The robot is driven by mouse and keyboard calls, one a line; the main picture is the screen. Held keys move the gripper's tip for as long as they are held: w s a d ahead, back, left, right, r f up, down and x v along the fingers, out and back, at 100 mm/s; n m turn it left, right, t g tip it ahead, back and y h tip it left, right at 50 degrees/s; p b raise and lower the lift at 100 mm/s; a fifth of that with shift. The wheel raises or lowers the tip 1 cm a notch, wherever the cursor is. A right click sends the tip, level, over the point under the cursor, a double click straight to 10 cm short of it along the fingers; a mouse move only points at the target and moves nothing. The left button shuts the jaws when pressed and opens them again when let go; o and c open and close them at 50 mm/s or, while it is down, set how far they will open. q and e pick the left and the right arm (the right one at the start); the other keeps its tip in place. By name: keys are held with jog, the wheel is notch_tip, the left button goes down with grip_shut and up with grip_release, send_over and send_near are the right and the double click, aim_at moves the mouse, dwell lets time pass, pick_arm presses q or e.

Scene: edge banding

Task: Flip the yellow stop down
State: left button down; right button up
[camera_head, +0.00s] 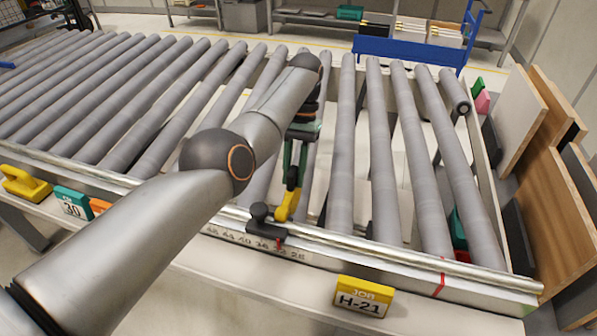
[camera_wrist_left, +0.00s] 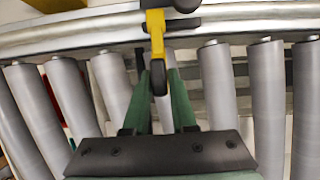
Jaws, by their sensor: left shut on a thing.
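The yellow stop (camera_head: 287,206) sits at the front rail of the roller conveyor, beside a black clamp (camera_head: 264,222). It also shows in the left wrist view (camera_wrist_left: 156,32), where it reaches from the rail in between my fingers and has a dark rounded end. My left gripper (camera_head: 293,178) has green fingers and is shut on the stop, above the gap between two rollers. It also shows in the left wrist view (camera_wrist_left: 159,88). The fingers hide part of the stop. My right gripper is in neither view.
Grey rollers (camera_head: 341,150) run on both sides of my gripper. The front rail (camera_head: 380,254) carries a number scale, and a yellow H-21 sign (camera_head: 363,296) stands below it. Wooden boards (camera_head: 548,185) lean at the right. A blue cart (camera_head: 405,50) stands behind.

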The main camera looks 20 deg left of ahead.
pick_arm(q)
jog(key=shift+s+f, duration=0.2)
jog(key=shift+f, duration=0.05)
jog(key=c, duration=1.1)
grip_release()
jog(key=o, duration=0.3)
jog(key=shift+w+r, duration=0.1)
jog(key=shift+r, duration=0.1)
